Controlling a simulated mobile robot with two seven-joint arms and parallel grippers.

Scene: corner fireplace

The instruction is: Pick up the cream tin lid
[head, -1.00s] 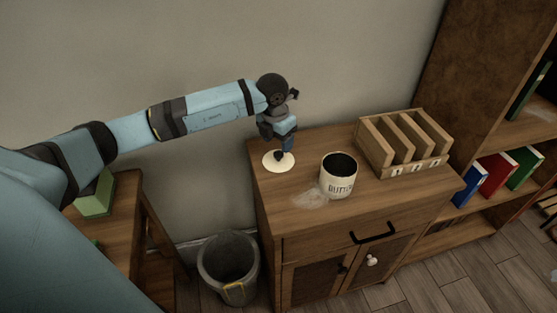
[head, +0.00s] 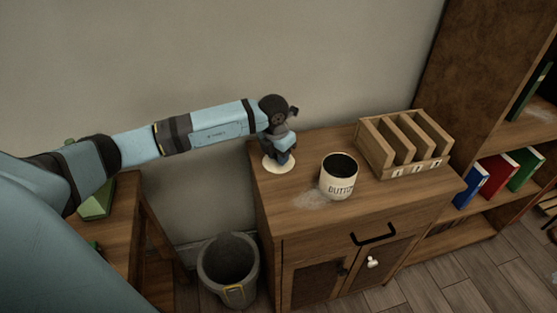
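The cream tin lid (head: 279,168) is a flat round disc lying on the left part of the wooden cabinet top. My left gripper (head: 281,158) points down right over the middle of the lid and hides part of it. Its fingertips are too small and covered to tell whether they are open or shut. The cream tin (head: 338,184), with dark lettering on its side, stands open to the right of the lid. My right gripper is not in view.
A wooden divided rack (head: 403,146) stands at the back right of the cabinet top (head: 400,205). A grey bin (head: 229,268) is on the floor to the left. A bookshelf (head: 500,150) with several books is at the right. The wall is close behind.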

